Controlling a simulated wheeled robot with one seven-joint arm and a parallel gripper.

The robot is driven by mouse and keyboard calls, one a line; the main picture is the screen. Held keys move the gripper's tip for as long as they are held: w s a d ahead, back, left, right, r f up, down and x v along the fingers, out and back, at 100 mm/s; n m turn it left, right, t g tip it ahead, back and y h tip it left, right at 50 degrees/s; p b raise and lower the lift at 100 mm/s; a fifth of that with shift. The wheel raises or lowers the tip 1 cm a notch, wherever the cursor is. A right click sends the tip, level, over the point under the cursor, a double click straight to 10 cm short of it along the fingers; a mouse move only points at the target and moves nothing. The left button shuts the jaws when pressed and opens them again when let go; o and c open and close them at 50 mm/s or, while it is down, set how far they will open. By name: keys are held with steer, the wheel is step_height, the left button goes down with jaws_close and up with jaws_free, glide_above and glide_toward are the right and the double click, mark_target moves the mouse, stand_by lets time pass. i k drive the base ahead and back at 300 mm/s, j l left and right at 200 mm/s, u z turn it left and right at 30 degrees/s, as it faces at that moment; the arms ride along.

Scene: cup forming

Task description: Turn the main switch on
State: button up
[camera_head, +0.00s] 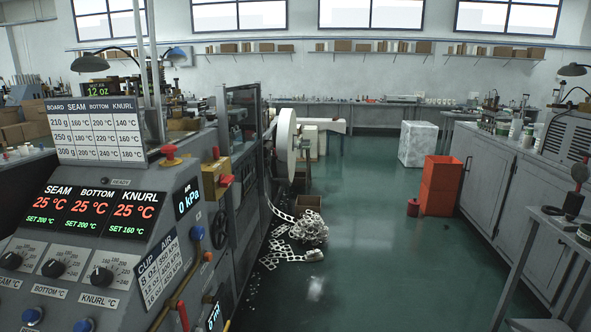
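The control panel (103,205) of the machine fills the left side. A yellow box (213,172) with a red handle (225,181) is on the machine's side, right of the panel. It looks like the main switch, but I can read no label on it, and its position is hard to tell. A red mushroom button (170,152) stands on the panel's top edge. The temperature displays (105,210) are lit and read 25 °C, with set values below. The air display (187,199) reads 0 kPa. My gripper is not in view.
A large pale wheel (285,142) stands on the machine's right side. Scrap strips (300,232) lie on the floor beside it. Grey cabinets (500,180) line the right. The middle green floor (370,240) is clear.

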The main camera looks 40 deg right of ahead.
mark_target(223, 182)
steer(key=i+l+z, duration=0.15)
steer(key=i+z, duration=0.15)
steer(key=z, duration=0.15)
steer(key=i+l+z, duration=0.1)
steer(key=i+z, duration=0.2)
steer(key=z, duration=0.15)
steer(key=i+z, duration=0.3)
steer(key=z, duration=0.15)
steer(key=i+z, duration=0.3)
steer(key=i, duration=0.35)
steer(key=i+j+z, duration=0.15)
steer(key=i+z, duration=0.15)
steer(key=i, duration=0.35)
steer(key=i+l+z, duration=0.1)
steer(key=i+z, duration=0.65)
steer(key=i+u, duration=0.1)
steer(key=u, duration=3.45)
